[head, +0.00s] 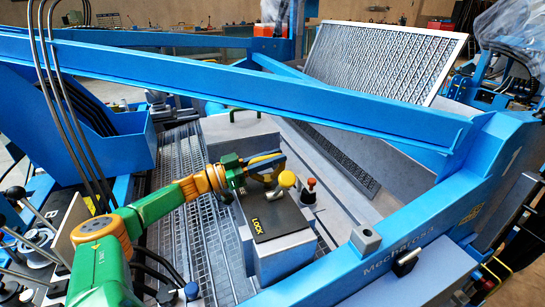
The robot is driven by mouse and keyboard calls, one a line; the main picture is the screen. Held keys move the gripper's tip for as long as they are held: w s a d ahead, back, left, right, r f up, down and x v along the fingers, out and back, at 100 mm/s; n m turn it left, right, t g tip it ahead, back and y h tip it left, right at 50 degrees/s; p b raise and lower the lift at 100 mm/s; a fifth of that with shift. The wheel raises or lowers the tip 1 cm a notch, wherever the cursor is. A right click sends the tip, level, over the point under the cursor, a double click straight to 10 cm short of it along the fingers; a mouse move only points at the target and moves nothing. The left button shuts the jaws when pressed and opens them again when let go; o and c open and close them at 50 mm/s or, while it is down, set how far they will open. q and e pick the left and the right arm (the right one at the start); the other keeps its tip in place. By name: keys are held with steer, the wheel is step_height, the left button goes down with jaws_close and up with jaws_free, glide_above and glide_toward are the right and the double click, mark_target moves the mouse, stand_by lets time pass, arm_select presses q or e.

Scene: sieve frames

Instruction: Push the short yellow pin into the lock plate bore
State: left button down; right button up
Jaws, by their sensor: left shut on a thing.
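My left gripper (275,169) comes in from the left on a green and yellow arm. Its dark fingers are shut on the short yellow pin, whose round yellow head (287,179) shows at the fingertips. The pin is at the far edge of the dark lock plate (272,212), which has a yellow LOCK label and lies on a grey block. The pin's lower end and the bore are hidden or too small to make out, so I cannot tell how they line up. My right gripper is not in view.
A red-topped pin (311,184) stands just right of the lock plate. A long blue beam (250,88) crosses behind my gripper, and a blue frame rail (400,225) runs along the right. Metal grating (195,235) lies left of the block. A mesh sieve panel (385,60) leans at the back.

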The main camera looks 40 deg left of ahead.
arm_select(q)
steer(key=shift+f, duration=0.15)
stand_by(0.3)
steer(key=shift+f+b, duration=0.75)
steer(key=shift+f, duration=0.15)
steer(key=c, duration=0.7)
jaws_free()
